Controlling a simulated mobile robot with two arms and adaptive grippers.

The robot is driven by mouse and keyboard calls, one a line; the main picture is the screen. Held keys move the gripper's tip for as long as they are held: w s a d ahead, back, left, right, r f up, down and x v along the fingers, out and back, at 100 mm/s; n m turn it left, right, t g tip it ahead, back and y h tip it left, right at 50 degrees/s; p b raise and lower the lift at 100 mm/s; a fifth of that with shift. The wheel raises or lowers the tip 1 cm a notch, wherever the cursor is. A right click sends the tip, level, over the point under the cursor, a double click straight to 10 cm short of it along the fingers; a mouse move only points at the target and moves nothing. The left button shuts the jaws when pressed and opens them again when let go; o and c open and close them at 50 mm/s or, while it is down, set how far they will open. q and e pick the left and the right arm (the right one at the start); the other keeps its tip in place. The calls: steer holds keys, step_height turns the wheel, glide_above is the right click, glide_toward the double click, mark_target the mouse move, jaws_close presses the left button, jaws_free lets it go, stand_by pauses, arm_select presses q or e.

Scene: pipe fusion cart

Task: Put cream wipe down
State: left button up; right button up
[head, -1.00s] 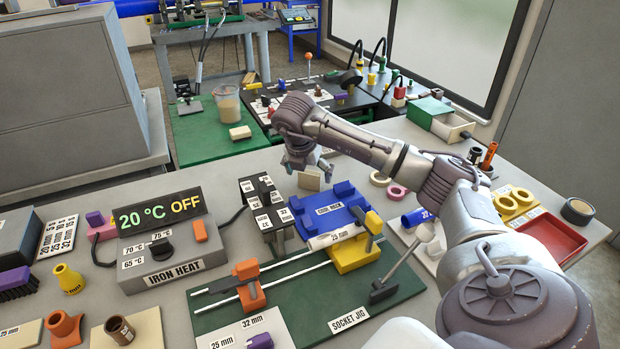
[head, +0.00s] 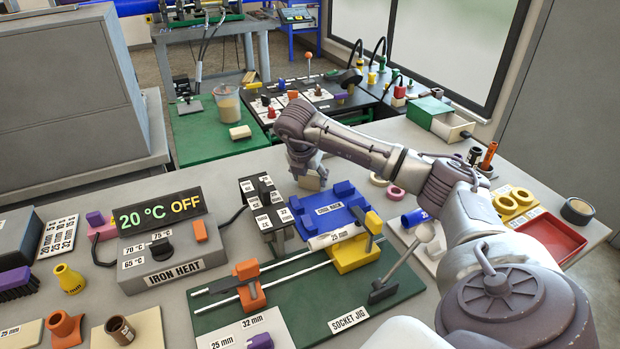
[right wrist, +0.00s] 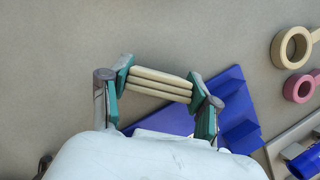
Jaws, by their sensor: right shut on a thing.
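The cream wipe (head: 311,183) is a folded, layered pad. It also shows in the right wrist view (right wrist: 158,85), between the two teal finger pads of my right gripper (right wrist: 162,92). In the head view, my right gripper (head: 306,168) is shut on the wipe just behind the blue rack (head: 338,212). The wipe is over or on the bare grey worktop; I cannot tell whether it touches. My left gripper is not in view.
Cream and pink rings (head: 379,179) lie right of the rack. The black block stand (head: 262,206) is to the left. The socket jig (head: 350,318) is in front. Bare grey worktop lies behind the rack. Another cream block (head: 240,132) sits on the green surface at the back.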

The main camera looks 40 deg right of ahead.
steer(key=shift+r, duration=0.15)
steer(key=shift+r, duration=0.25)
steer(key=r, duration=0.2)
steer(key=r+b, duration=0.1)
steer(key=shift+s+d+r, duration=0.15)
steer(key=shift+d+r, duration=0.25)
steer(key=s+d+r+b, duration=0.1)
steer(key=s+d+r, duration=0.4)
steer(key=d, duration=0.4)
steer(key=shift+s+d+r, duration=0.15)
steer(key=shift+d+r, duration=0.1)
steer(key=shift+r, duration=0.55)
